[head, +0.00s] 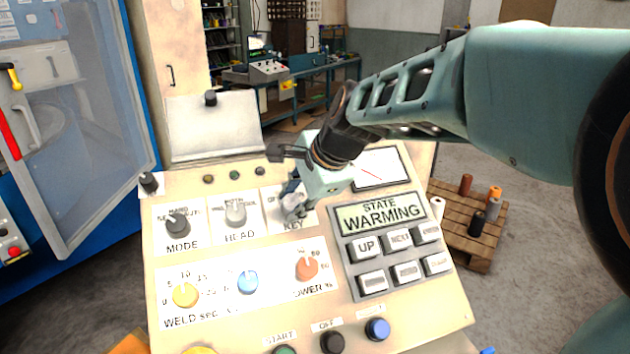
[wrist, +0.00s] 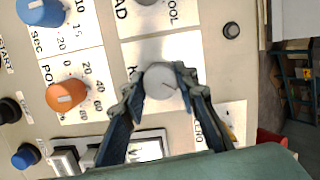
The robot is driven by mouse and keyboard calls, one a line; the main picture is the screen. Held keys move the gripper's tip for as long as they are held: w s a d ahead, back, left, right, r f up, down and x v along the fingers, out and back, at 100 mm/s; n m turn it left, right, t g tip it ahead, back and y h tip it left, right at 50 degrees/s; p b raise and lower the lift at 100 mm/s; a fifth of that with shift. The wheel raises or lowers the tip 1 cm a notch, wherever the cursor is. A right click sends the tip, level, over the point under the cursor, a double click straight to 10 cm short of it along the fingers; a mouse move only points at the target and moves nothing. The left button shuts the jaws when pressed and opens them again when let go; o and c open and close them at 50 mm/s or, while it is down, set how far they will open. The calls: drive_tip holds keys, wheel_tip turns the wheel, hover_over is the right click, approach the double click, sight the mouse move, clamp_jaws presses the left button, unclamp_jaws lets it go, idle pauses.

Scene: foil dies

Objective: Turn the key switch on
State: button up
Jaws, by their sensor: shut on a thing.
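The key switch (wrist: 160,79) is a round pale grey knob with a thin dark mark, on the panel's white KEY plate. In the wrist view, my gripper (wrist: 163,83) has one finger on each side of the knob and is shut on it. In the head view, my gripper (head: 293,203) reaches down onto the panel just above the KEY label (head: 293,225) and hides most of the knob. The position words beside the knob are mostly covered.
A blue machine (head: 105,130) stands at left, a pallet (head: 465,245) at right.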

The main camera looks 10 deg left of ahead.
sight(293, 203)
drive_tip(key=shift+o, duration=0.2)
drive_tip(key=shift+m, duration=0.7)
drive_tip(key=o, duration=1.1)
drive_tip(key=shift+r, duration=0.1)
wheel_tip(293, 203, up, 10)
drive_tip(key=shift+f, duration=0.1)
